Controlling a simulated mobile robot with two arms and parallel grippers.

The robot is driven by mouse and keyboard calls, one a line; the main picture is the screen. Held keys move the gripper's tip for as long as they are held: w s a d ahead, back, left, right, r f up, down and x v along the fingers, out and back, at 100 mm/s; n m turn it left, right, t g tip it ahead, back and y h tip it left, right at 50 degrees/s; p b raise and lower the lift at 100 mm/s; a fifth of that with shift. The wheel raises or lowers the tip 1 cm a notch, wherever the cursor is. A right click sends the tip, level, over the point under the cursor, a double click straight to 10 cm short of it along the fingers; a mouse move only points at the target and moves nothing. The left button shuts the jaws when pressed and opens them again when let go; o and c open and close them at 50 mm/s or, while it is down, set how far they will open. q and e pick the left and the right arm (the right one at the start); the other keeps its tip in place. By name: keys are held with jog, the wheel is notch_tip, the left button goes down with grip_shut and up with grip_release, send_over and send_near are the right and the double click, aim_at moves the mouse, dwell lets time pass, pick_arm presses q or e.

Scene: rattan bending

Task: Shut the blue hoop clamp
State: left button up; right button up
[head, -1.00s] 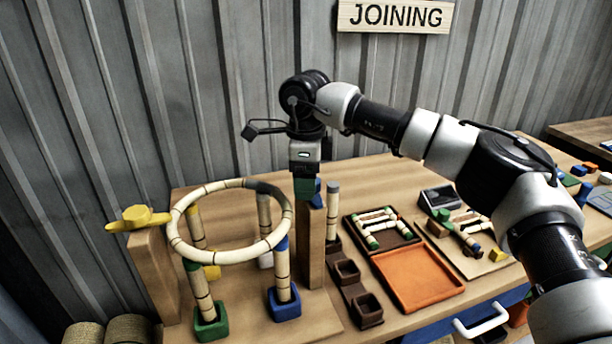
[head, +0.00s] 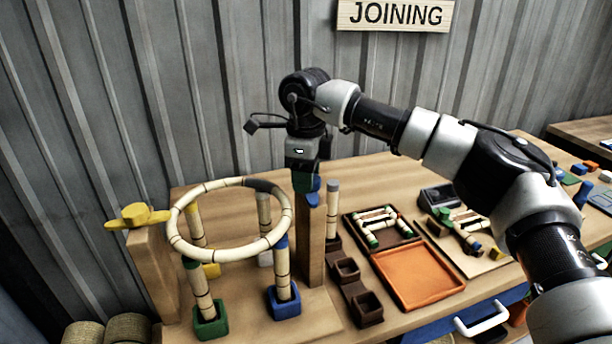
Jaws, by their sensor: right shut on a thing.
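The blue hoop clamp (head: 313,195) sits at the top of a wooden post (head: 311,245), right of the rattan hoop. My right gripper (head: 306,180) points down over the post top and is shut on the blue clamp, which is partly hidden by the fingers. The rattan hoop (head: 180,245) rests level on several upright rattan legs. A yellow clamp (head: 138,214) sits on another wooden post (head: 153,270) at the left. My left gripper is out of view.
The legs stand in coloured sockets, among them a green one (head: 211,323) and a blue one (head: 284,303). Brown holders (head: 362,308), an orange tray (head: 418,274) and a dark tray with rattan pieces (head: 352,222) lie to the right. A corrugated wall stands behind.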

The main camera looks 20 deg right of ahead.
jog(key=m, duration=0.4)
jog(key=shift+w+d+m+b, duration=0.15)
jog(key=shift+m+b, duration=0.15)
jog(key=m, duration=0.3)
jog(key=shift+d+m, duration=0.1)
jog(key=shift+m, duration=0.3)
jog(key=m+b, duration=0.1)
jog(key=m, duration=0.3)
jog(key=shift+d, duration=0.15)
jog(key=shift+d+r+m, duration=0.1)
jog(key=shift+m, duration=1.6)
jog(key=shift+b, duration=0.3)
jog(key=o, duration=0.9)
notch_tip(320, 180, up, 11)
jog(key=shift+f+b, duration=0.1)
jog(key=shift+b, duration=0.2)
